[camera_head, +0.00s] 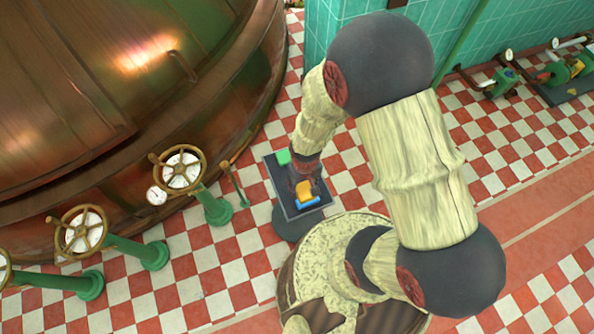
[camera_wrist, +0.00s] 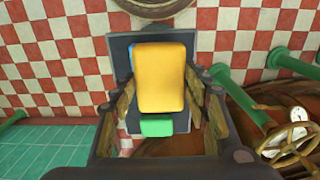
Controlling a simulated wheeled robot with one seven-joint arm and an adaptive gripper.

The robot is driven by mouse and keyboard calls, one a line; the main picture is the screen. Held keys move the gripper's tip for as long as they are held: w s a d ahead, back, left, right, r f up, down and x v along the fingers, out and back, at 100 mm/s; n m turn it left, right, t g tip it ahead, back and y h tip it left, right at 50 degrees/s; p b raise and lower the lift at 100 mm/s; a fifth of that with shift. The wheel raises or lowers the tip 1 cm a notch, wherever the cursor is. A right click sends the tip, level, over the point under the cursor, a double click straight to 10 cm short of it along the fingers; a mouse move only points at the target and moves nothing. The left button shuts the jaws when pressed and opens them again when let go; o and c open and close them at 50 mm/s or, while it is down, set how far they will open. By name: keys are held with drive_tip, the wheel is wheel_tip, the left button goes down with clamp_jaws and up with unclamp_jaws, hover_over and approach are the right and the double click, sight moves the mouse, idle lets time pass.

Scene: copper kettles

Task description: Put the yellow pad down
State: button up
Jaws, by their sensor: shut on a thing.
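The yellow pad (camera_head: 304,188) is between the fingers of my gripper (camera_head: 303,180), over a dark grey stand top (camera_head: 281,184). In the wrist view, the yellow pad (camera_wrist: 160,78) fills the space between the two fingers of my gripper (camera_wrist: 161,88), and they are shut on it. The dark stand top (camera_wrist: 121,55) shows behind it. I cannot tell whether the pad touches the surface under it. A blue piece (camera_head: 308,202) lies beside the pad near one end of the stand, mostly hidden by the pad in the wrist view.
A green block (camera_head: 283,157) is at the other end of the stand top; it also shows in the wrist view (camera_wrist: 157,126). A big copper kettle (camera_head: 120,90) and green valve pipes with handwheels (camera_head: 178,170) stand to the left. The checkered floor (camera_head: 345,175) is open to the right.

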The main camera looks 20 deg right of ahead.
sight(308, 196)
drive_tip(key=s, duration=0.1)
drive_tip(key=s+r+p, duration=0.1)
drive_tip(key=s, duration=0.1)
drive_tip(key=shift+s, duration=0.2)
drive_tip(key=w+f+b, duration=0.1)
drive_tip(key=w+f, duration=0.2)
drive_tip(key=w, duration=0.1)
drive_tip(key=w+d+f+b, duration=0.1)
drive_tip(key=w+f+b, duration=0.1)
drive_tip(key=w+f, duration=0.1)
drive_tip(key=w+f+b, duration=0.1)
drive_tip(key=w+f, duration=0.2)
drive_tip(key=w, duration=0.3)
drive_tip(key=shift+d+f+b, duration=0.3)
drive_tip(key=shift+f+b, duration=0.05)
drive_tip(key=shift+w+f, duration=0.15)
drive_tip(key=shift+f, duration=0.05)
drive_tip(key=shift+w+f+b, duration=0.15)
drive_tip(key=shift+f+b, duration=0.7)
drive_tip(key=shift+f, duration=0.7)
drive_tip(key=shift+f, duration=0.1)
drive_tip(key=shift+f, duration=0.1)
drive_tip(key=o, duration=1)
drive_tip(key=shift+o, duration=0.5)
